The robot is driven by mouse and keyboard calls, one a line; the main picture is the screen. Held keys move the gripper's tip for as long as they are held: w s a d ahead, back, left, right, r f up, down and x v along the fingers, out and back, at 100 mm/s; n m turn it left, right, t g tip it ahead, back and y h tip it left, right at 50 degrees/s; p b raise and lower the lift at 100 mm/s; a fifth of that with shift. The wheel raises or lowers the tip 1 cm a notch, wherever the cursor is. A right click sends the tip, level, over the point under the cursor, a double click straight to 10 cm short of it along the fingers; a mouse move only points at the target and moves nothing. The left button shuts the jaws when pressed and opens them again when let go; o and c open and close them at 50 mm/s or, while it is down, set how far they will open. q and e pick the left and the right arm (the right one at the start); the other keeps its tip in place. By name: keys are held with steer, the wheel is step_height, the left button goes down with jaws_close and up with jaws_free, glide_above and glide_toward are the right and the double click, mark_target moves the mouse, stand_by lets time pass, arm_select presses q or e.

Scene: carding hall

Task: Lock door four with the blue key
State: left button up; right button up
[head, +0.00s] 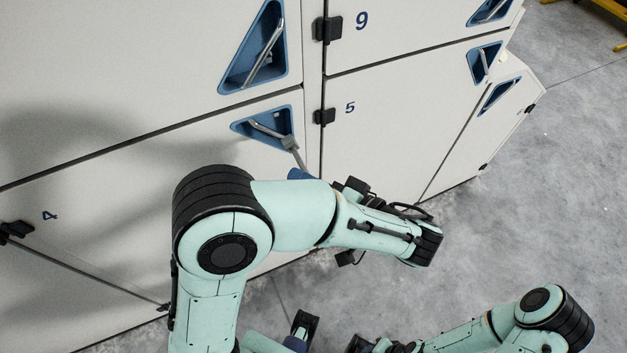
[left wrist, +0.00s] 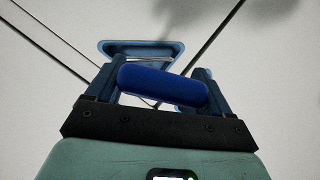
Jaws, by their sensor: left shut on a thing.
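Door four (head: 110,225), marked with a dark blue 4, is pale and flat and looks closed. Its blue triangular recess (head: 238,127) with a grey lever handle is near its top right corner. My left gripper (head: 299,173) is mostly hidden behind my forearm, just below and right of that recess. In the left wrist view its fingers are shut on the blue key (left wrist: 160,86), whose rounded blue grip lies across them. A grey shaft runs up to the recess in the head view; I cannot tell whether it sits in a lock. My right gripper is not clear.
Door five (head: 390,135) is to the right and door nine (head: 420,30) above it. Another recess (head: 282,75) with a lever is above door four's. Open grey floor (head: 540,180) lies right; a yellow frame (head: 603,10) is at the far corner.

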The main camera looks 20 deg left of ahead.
arm_select(q)
steer(key=shift+r+m+y+p, duration=0.2)
steer(key=shift+m+y+p, duration=0.1)
steer(key=shift+p, duration=0.35)
steer(key=m+y+p, duration=0.1)
steer(key=m+p, duration=0.1)
steer(key=shift+p, duration=0.35)
steer(key=shift+w+m+y+p, duration=0.1)
steer(key=shift+m+y+p, duration=0.2)
steer(key=shift+m+p, duration=0.2)
steer(key=shift+f, duration=0.1)
arm_select(e)
step_height(320, 180, up, 6)
steer(key=w, duration=0.2)
steer(key=shift+w, duration=0.3)
steer(key=shift+f, duration=0.15)
